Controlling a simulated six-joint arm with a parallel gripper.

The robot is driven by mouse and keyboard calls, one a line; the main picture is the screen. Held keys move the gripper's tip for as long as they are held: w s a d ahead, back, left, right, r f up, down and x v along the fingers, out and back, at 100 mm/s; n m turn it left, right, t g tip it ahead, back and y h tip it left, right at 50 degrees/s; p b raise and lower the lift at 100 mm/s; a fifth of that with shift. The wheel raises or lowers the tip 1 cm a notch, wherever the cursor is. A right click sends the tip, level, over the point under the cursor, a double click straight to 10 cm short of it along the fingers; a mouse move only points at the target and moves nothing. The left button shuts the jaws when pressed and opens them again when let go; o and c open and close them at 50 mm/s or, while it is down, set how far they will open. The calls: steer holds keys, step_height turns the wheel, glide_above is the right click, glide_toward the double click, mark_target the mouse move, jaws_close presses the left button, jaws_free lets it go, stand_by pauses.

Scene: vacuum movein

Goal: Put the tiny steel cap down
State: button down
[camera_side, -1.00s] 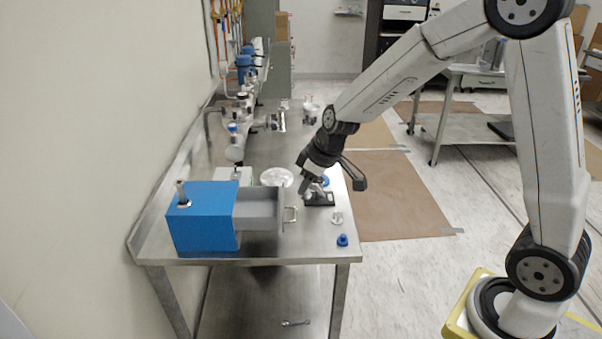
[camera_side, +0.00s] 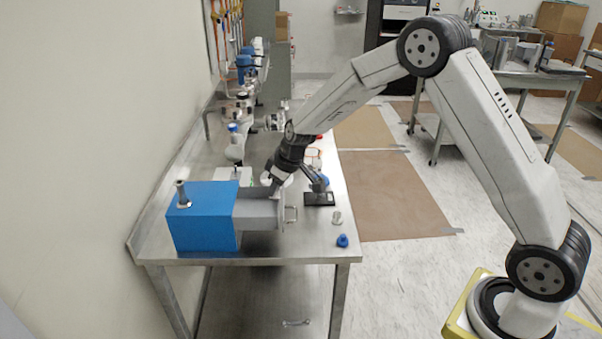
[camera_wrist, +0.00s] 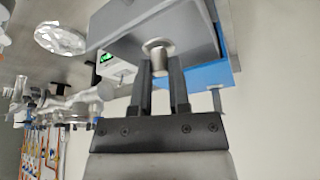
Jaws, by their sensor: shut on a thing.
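My gripper (camera_wrist: 160,88) is shut on the tiny steel cap (camera_wrist: 158,50), a round metal piece with a wide rim, held between the fingertips in the wrist view. In the side view my gripper (camera_side: 272,188) is at the grey open drawer (camera_side: 262,212) of the blue box (camera_side: 205,220). In the wrist view the drawer (camera_wrist: 130,20) lies beyond the cap. The cap is too small to make out in the side view, and I cannot tell its height relative to the drawer.
A metal fitting (camera_side: 183,195) stands on the blue box. A dark stand (camera_side: 319,199), a small pale part (camera_side: 337,217) and a blue knob (camera_side: 342,240) are on the bench at right. Crumpled foil (camera_wrist: 60,38) and glass-and-metal piping (camera_side: 234,145) lie behind. The front bench strip is clear.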

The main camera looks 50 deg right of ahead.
mark_target(265, 211)
steer(key=shift+w+f, duration=1.35)
steer(key=shift+f, duration=0.2)
steer(key=shift+w+f, duration=0.15)
steer(key=shift+f, duration=0.1)
steer(key=shift+w+f, duration=0.1)
steer(key=shift+f, duration=1.5)
steer(key=shift+f, duration=0.1)
steer(key=c, duration=0.9)
jaws_free()
steer(key=shift+v, duration=6.15)
